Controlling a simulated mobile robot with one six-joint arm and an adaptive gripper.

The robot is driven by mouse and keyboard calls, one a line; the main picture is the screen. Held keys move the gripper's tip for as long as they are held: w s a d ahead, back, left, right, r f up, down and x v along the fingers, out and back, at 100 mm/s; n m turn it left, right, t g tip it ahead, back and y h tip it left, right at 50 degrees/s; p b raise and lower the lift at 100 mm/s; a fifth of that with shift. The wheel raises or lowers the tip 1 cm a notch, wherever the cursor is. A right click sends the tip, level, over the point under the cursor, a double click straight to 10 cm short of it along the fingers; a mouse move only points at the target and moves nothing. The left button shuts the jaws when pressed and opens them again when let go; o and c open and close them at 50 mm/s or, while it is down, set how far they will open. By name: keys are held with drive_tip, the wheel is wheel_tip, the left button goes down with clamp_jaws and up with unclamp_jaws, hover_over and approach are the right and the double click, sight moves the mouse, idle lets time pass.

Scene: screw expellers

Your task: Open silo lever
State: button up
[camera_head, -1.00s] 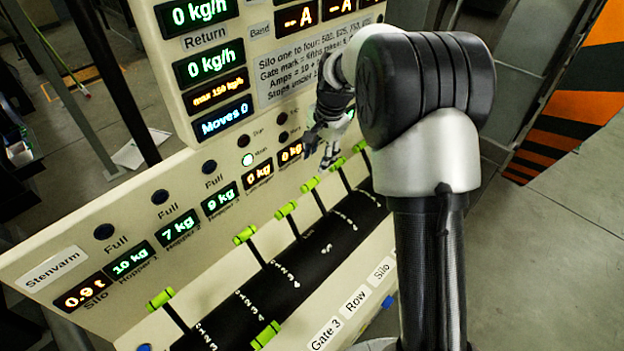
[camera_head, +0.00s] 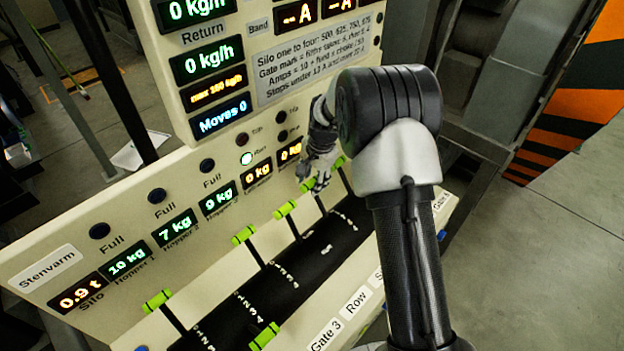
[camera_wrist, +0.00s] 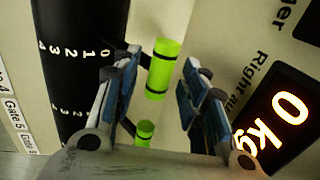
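A row of levers with bright green handles runs along a dark curved, numbered strip on the panel. One handle (camera_head: 157,300) is nearest the Silo display (camera_head: 80,296), and another handle (camera_head: 264,336) is at the lower edge; I cannot tell which is the silo lever. My gripper (camera_head: 312,184) is at the far end of the row, partly hiding a handle there. In the wrist view my gripper (camera_wrist: 160,92) is open, with a green handle (camera_wrist: 162,68) showing between its fingers and a second handle (camera_wrist: 144,134) below it. No grip on either shows.
The cream panel (camera_head: 50,225) carries lit displays and labels and rises at the back. The upright display board (camera_head: 300,70) stands close behind my gripper. Open floor (camera_head: 560,250) lies to the right.

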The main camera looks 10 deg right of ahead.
drive_tip(key=shift+r, duration=0.1)
clamp_jaws()
idle(0.4)
drive_tip(key=shift+d+r+b, duration=0.1)
drive_tip(key=shift+b, duration=0.3)
